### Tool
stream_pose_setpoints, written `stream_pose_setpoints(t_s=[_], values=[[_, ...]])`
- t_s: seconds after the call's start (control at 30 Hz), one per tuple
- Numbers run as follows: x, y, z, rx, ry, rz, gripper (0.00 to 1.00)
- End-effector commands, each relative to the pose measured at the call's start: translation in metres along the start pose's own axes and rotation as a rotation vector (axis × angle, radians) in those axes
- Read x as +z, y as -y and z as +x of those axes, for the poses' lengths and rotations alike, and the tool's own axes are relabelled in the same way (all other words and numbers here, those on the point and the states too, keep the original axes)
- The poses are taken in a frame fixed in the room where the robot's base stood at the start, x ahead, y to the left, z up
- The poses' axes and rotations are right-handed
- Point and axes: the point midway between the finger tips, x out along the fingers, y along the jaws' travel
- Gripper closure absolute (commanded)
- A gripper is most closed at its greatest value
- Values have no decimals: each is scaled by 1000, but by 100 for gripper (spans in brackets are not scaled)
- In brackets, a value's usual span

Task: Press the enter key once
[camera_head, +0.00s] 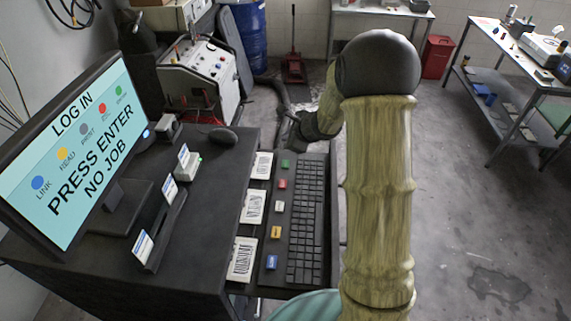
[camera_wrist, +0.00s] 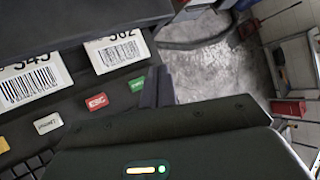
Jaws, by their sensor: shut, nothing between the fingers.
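The black keyboard (camera_head: 305,222) lies on a pull-out shelf, with a column of coloured keys along its left side. The green key (camera_head: 286,164) is the farthest one; in the wrist view this green key (camera_wrist: 137,85) has a label too small to read surely. The red ESC key (camera_head: 283,183) comes nearer, then a white key (camera_head: 279,206), a yellow key (camera_head: 276,232) and a blue key (camera_head: 272,262). My gripper (camera_head: 293,138) is shut and empty, beyond the keyboard's far end. In the wrist view its fingertips (camera_wrist: 156,80) appear just right of the green key; contact cannot be told.
The monitor (camera_head: 75,150) reads "LOG IN", "PRESS ENTER", "NO JOB". Barcode cards (camera_head: 253,206) lie left of the keys. A mouse (camera_head: 222,136) and card holders (camera_head: 165,215) stand on the dark cabinet. Open floor lies to the right, before a metal table (camera_head: 520,55).

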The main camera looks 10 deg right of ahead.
Motion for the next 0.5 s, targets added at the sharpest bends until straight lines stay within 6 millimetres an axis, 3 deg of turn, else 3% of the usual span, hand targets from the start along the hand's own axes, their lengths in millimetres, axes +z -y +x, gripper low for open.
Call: stream_pose_setpoints(t_s=[0.5], values=[[-32, -33, 44, 2, 0, 1, 100]])
